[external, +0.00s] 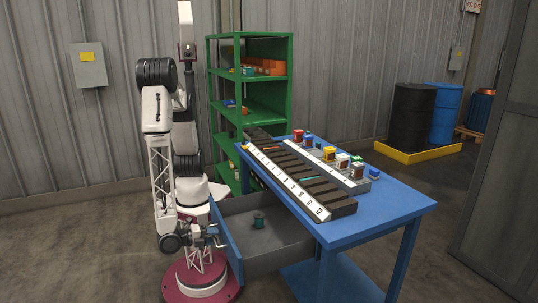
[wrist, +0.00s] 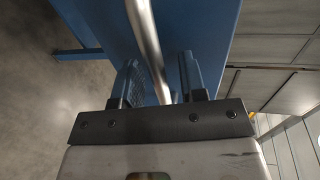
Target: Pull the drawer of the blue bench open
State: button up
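The blue bench (external: 404,199) stands right of my arm. Its drawer (external: 276,257) is pulled out toward my arm, showing a grey inside with a small dark green spool-like part (external: 259,220) in it. My gripper (external: 217,236) is low, at the outer side of the drawer's blue front (external: 229,239). In the wrist view, the metal bar handle (wrist: 146,35) runs between the two fingers of my gripper (wrist: 160,75). The fingers stand apart with a gap beside the bar, so they look open around it. Contact with the bar is not clear.
A green shelf (external: 250,109) stands behind. Black (external: 411,116) and blue (external: 446,113) drums stand at the back right. The floor left of my arm is clear.

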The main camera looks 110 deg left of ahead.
jog(key=shift+s, duration=0.1)
dwell(0.3)
jog(key=v, duration=0.7)
jog(key=shift+s+d, duration=0.2)
jog(key=shift+d, duration=0.1)
jog(key=shift+a+r, duration=0.1)
dwell(0.7)
